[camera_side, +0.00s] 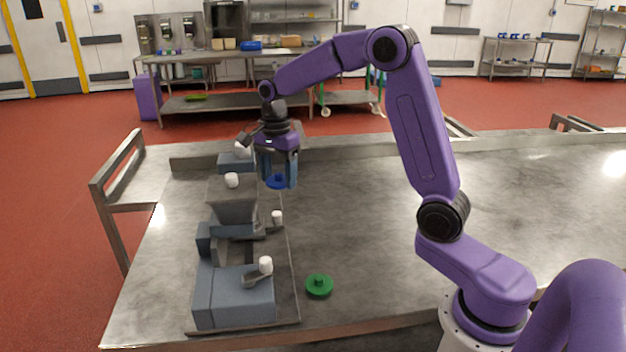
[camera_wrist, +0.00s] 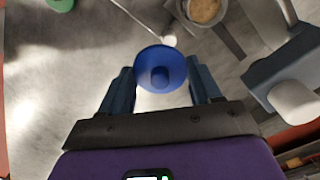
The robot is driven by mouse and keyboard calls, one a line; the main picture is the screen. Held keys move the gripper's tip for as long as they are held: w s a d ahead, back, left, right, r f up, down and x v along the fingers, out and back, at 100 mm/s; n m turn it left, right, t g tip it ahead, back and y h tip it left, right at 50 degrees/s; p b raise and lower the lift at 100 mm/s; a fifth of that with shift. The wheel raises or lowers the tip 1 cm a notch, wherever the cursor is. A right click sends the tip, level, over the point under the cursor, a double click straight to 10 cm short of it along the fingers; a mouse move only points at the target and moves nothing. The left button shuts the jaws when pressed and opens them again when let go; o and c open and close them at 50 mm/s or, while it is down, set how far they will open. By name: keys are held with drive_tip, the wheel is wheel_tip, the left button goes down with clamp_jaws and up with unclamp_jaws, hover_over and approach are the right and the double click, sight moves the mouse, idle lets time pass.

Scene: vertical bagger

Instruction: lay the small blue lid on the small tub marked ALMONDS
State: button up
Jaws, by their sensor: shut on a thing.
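The blue lid (camera_side: 277,182) hangs between the fingertips of my gripper (camera_side: 277,178), above the back left part of the table. In the wrist view the round blue lid (camera_wrist: 147,61) has a knob in its middle. The fingers of my gripper (camera_wrist: 161,88) are closed on it from both sides. I cannot make out a tub marked ALMONDS in either view, and no such label is readable. A round grey container with tan contents (camera_wrist: 204,10) shows at the top of the wrist view, beyond the lid; I cannot tell whether it is the tub.
A grey bagging machine (camera_side: 236,290) with a hopper (camera_side: 234,204) and white-knobbed levers stands at the table's left. A green lid (camera_side: 319,287) lies to its right. The steel table (camera_side: 370,220) is clear in the middle. A raised edge runs along its back.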

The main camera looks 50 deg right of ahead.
drive_tip(key=w+a, duration=0.5)
drive_tip(key=w, duration=0.2)
drive_tip(key=shift+s+f, duration=0.1)
drive_tip(key=shift+f, duration=3)
drive_tip(key=shift+a+f, duration=0.1)
drive_tip(key=shift+f, duration=0.25)
drive_tip(key=o, duration=1.2)
drive_tip(key=shift+r, duration=0.15)
drive_tip(key=shift+w+a+r, duration=0.15)
drive_tip(key=shift+w+r, duration=0.05)
drive_tip(key=shift+r, duration=0.7)
drive_tip(key=shift+s+r, duration=0.15)
drive_tip(key=shift+r, duration=2.35)
